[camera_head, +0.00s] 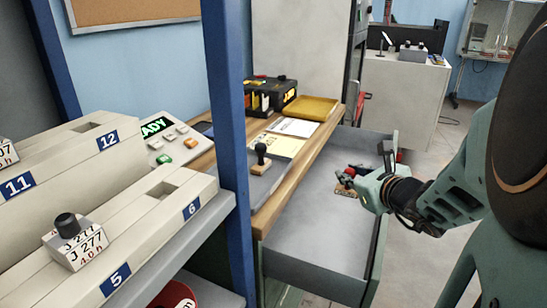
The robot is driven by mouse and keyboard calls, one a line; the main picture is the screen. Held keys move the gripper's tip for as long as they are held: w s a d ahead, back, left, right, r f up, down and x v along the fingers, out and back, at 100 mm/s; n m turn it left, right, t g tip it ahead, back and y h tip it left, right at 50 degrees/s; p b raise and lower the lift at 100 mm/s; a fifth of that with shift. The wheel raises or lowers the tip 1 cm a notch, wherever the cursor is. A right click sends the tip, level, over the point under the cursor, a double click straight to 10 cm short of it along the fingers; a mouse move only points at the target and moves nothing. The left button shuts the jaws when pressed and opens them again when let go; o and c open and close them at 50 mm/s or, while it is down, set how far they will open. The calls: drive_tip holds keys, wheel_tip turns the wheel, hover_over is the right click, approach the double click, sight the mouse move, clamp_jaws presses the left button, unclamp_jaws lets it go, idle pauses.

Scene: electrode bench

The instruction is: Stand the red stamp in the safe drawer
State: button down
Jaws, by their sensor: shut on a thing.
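My gripper (353,179) reaches in from the right over the open grey drawer (310,235). It is shut on the red stamp (349,172), whose red upper part shows between the fingers. A brown wooden base (343,189) shows just below the fingers. The fingers hide much of the stamp. I cannot tell whether its base touches the drawer floor. The rest of the drawer floor that I see is bare.
A black-handled stamp (262,158) stands on the wooden-edged desk left of the drawer, near papers (276,144) and a yellow tray (311,107). A blue post (228,130) and a shelf with numbered blocks (120,250) fill the left foreground.

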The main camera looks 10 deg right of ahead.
drive_tip(key=shift+w+a+f+b, duration=0.3)
drive_tip(key=shift+w+f+b, duration=0.6)
drive_tip(key=shift+w+f, duration=1.15)
drive_tip(key=shift+w+a+f+b, duration=0.3)
drive_tip(key=shift+w+f+b, duration=0.65)
drive_tip(key=shift+w+f, duration=1.15)
drive_tip(key=shift+w+a+f+b, duration=0.3)
drive_tip(key=shift+w+f+b, duration=0.6)
drive_tip(key=shift+w+f, duration=1.15)
drive_tip(key=shift+f, duration=0.1)
drive_tip(key=shift+f, duration=0.1)
drive_tip(key=c, duration=1.7)
unclamp_jaws()
